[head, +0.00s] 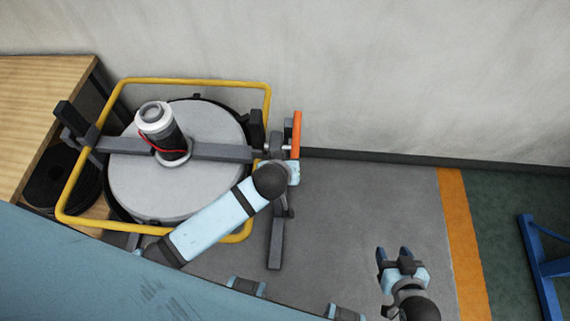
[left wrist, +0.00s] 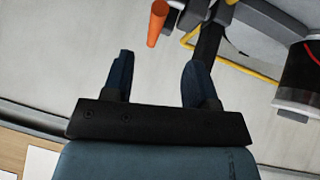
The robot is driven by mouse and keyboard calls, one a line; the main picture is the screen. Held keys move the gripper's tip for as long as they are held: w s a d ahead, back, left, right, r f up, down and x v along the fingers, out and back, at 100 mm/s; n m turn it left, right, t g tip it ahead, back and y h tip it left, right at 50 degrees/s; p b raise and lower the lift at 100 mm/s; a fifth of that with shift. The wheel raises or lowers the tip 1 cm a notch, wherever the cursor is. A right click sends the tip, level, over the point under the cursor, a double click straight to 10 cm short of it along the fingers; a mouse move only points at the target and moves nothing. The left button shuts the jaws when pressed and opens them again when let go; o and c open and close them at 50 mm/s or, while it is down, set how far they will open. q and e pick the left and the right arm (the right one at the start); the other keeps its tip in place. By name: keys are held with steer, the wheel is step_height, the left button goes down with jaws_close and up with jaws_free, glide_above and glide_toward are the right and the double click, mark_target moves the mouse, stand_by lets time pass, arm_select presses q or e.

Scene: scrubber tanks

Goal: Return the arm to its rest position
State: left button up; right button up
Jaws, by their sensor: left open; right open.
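My left arm (head: 215,223) comes in from the left and reaches over the right side of a tank with a grey round lid (head: 137,185). In the left wrist view my left gripper (left wrist: 159,62) is open, with nothing between its two dark blue fingers. An orange handle (head: 297,135) stands at the tank's right side; it also shows beyond the fingertips in the left wrist view (left wrist: 157,22), apart from them. My left fingers are hard to make out in the head view. My right gripper (head: 394,255) is open and empty above the grey floor at lower right.
A yellow tube frame (head: 190,82) surrounds the lid, and a dark bar (head: 225,152) crosses it. A black cylinder with a red wire (head: 168,140) stands on top. A wooden table (head: 35,105) is at left, a pale wall behind. A blue stand (head: 540,260) is at far right.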

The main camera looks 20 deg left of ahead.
steer(key=shift+f, duration=0.1)
stand_by(0.3)
arm_select(q)
steer(key=s+a+m+t+h+p, duration=0.2)
steer(key=s+a+m, duration=0.4)
steer(key=s, duration=0.8)
steer(key=shift+a+f+t+h+p, duration=0.15)
steer(key=shift+a+t+h+p, duration=0.25)
steer(key=shift+a+p, duration=0.75)
arm_select(e)
steer(key=r, duration=0.4)
steer(key=shift+d+r, duration=0.2)
steer(key=shift+d, duration=0.05)
arm_select(q)
steer(key=shift+d, duration=0.15)
arm_select(e)
steer(key=shift+f, duration=0.1)
arm_select(q)
steer(key=shift+c, duration=1)
arm_select(e)
steer(key=shift+c, duration=1)
arm_select(q)
steer(key=shift+s, duration=0.1)
arm_select(e)
steer(key=shift+a, duration=0.15)
